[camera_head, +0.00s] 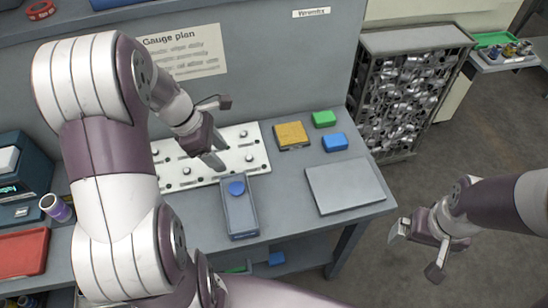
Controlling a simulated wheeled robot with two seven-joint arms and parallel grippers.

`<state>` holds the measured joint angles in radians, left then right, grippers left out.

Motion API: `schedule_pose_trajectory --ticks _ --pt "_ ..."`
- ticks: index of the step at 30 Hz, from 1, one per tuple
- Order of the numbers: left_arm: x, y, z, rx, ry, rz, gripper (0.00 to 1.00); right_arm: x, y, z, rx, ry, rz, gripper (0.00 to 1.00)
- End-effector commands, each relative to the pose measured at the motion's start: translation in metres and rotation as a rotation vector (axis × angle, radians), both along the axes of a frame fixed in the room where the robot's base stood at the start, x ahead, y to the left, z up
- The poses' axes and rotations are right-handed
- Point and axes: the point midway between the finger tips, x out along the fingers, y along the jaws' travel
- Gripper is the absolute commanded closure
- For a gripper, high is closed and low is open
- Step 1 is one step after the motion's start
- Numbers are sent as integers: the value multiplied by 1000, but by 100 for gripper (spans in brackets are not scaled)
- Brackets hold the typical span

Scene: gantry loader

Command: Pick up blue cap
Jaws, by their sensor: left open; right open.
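A round blue cap (237,188) lies at the far end of a shallow blue-grey tray (240,222) on the workbench. My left gripper (217,152) is open and empty above the white plate with pegs (258,160), just beyond the cap and slightly to its left. It is apart from the cap. My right gripper (401,231) is open and empty, off the bench's right side above the floor, far from the cap.
A yellow-topped block (291,135), a green block (324,118) and a blue block (335,142) stand right of the pegged plate. A flat grey panel (345,186) lies at the bench's right. A rack of metal parts (408,90) stands behind right.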

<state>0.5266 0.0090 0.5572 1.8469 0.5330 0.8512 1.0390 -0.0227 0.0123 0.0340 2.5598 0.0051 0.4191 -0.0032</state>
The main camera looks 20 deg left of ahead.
Motion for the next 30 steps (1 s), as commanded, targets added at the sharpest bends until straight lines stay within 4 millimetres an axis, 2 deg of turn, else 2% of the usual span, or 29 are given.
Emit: schedule_pose_trajectory --ticks 2,9,14,21,29,30 --pt "0 -3 -8 -8 15 24 43 0 0 0 0 -1 0 0" --pt "7 -21 -57 -7 17 26 43 0 0 -2 0 -1 0 0" --pt "9 -26 -75 -5 15 27 43 0 0 -2 0 -2 0 0" --pt "12 -34 -116 -4 15 25 43 0 0 -2 0 -2 0 0" --pt "13 -36 -121 -3 13 26 43 0 0 -2 0 -2 0 0" --pt "13 -36 -121 -3 13 26 53 0 0 -2 0 -2 0 0"
